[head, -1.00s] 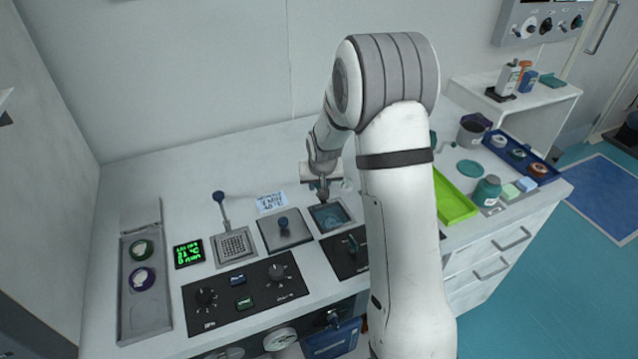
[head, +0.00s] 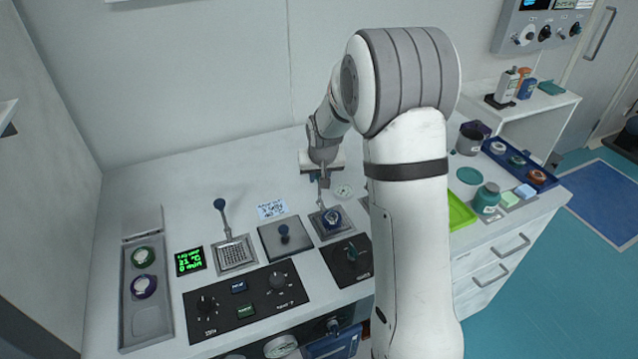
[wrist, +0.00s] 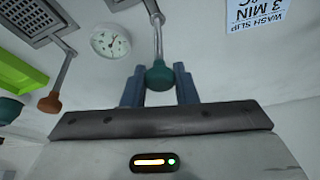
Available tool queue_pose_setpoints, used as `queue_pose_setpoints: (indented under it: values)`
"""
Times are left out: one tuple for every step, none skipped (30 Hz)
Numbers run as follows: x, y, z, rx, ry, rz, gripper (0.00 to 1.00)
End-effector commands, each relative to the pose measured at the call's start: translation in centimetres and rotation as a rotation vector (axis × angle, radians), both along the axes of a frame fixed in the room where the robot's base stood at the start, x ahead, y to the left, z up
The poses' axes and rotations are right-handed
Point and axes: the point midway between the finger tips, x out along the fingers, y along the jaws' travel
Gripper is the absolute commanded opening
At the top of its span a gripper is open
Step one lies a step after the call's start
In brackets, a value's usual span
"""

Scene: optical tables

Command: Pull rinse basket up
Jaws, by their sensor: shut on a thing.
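The rinse basket (head: 343,233) is a square metal tray at the right of the sunken stations, level with the counter top in the head view. A round blue and white piece (head: 332,217) sits in it. Its thin rod (wrist: 158,38) runs up to a teal ball knob (wrist: 159,76). My gripper (head: 323,184) is above and behind the basket. In the wrist view its two blue fingers (wrist: 159,84) are shut on the knob, one on each side.
A lidded station (head: 285,237) with a blue knob is left of the basket, then a perforated basket (head: 236,254) with an upright handle. Control panels (head: 246,303) lie in front. A round gauge (wrist: 110,41) and another handle (wrist: 60,85) are close by. A green tray (head: 459,212) is at right.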

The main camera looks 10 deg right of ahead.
Motion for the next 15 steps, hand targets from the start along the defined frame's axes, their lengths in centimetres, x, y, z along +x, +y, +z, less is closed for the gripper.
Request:
queue_pose_setpoints:
  values:
    - [0.14, 0.0, 0.52, 0.0, -0.006, 0.0, 0.0]
    - [0.15, 0.0, 0.55, 0.0, -0.006, 0.0, 0.0]
    - [0.16, 0.0, 0.55, 0.0, -0.007, 0.0, 0.0]
    - [0.18, -0.01, 0.56, 0.0, -0.007, 0.0, 0.0]
    - [0.2, 0.0, 0.58, 0.0, -0.008, 0.0, 0.0]
    - [0.22, -0.01, 0.61, 0.0, -0.009, 0.0, 0.0]
    - [0.23, -0.01, 0.63, 0.0, -0.009, 0.0, 0.0]
    - [0.25, -0.02, 0.65, 0.0, -0.01, 0.0, 0.0]
    - [0.26, -0.02, 0.68, 0.0, -0.011, 0.0, 0.28]
    - [0.28, -0.02, 0.69, 0.0, -0.011, 0.0, 0.3]
    - [0.27, -0.03, 0.66, 0.0, -0.01, 0.0, 0.33]
    - [0.24, -0.03, 0.62, -0.001, -0.009, 0.0, 0.36]
    - [0.22, -0.03, 0.59, -0.001, -0.009, 0.0, 0.39]
    - [0.21, -0.03, 0.55, -0.001, -0.008, 0.0, 0.41]
    - [0.19, -0.03, 0.52, 0.0, -0.007, 0.0, 0.44]
